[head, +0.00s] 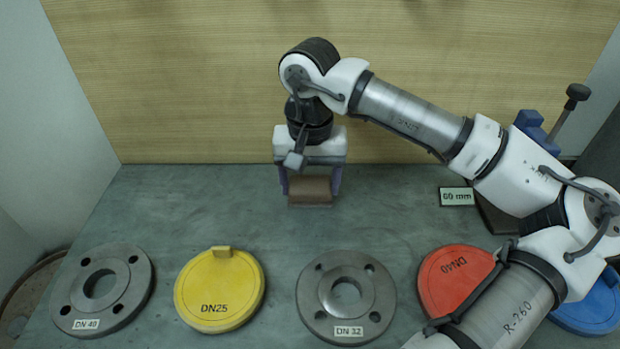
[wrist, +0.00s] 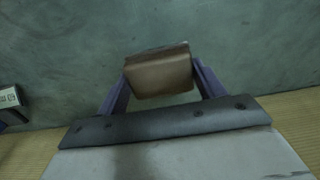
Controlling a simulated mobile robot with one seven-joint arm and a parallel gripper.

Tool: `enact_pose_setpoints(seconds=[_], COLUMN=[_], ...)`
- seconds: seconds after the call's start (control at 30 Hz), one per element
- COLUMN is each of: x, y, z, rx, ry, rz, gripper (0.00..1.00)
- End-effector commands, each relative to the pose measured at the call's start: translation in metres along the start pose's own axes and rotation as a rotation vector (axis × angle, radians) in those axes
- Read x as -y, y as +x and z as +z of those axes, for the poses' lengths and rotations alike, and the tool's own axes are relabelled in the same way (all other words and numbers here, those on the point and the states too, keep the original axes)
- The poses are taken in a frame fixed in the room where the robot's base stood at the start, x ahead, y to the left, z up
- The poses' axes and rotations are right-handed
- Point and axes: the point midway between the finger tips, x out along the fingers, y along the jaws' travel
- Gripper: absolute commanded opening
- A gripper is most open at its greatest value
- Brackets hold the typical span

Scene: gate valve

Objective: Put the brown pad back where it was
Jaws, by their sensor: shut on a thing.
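The brown pad (head: 310,190) is a small block held between the two purple fingers of my gripper (head: 311,186). In the head view it is at the back middle of the grey-green table, near the wooden wall. The pad (wrist: 158,73) also shows in the wrist view, between the fingertips of my gripper (wrist: 160,78), slightly tilted there. My gripper is shut on it and points down. I cannot tell whether the pad touches the table or hangs just above it.
Along the front lie a DN 40 flange (head: 130,292), a yellow DN25 disc (head: 236,276), a DN 32 flange (head: 312,288), a red DN40 disc (head: 440,285) and a blue disc (head: 592,315). A "60 mm" label (head: 457,196) lies right of the pad. The back left table is clear.

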Motion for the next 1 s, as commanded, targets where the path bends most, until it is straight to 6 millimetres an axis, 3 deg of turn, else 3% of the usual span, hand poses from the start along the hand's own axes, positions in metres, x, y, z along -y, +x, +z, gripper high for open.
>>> enact_pose_setpoints(seconds=[0.1, 0.13, 0.3, 0.7, 1.0], x=[0.0, 0.0, 0.0, 0.0, 0.0], y=[0.004, 0.003, 0.003, -0.006, -0.068], z=[0.0, 0.0, 0.0, -0.001, -0.001], rx=[0.0, 0.0, 0.001, -0.001, -0.003], ry=[0.0, 0.0, 0.0, 0.0, 0.001], rz=[0.0, 0.0, 0.0, 0.001, 0.001], gripper=[0.47, 0.71, 0.9, 0.9, 0.9])
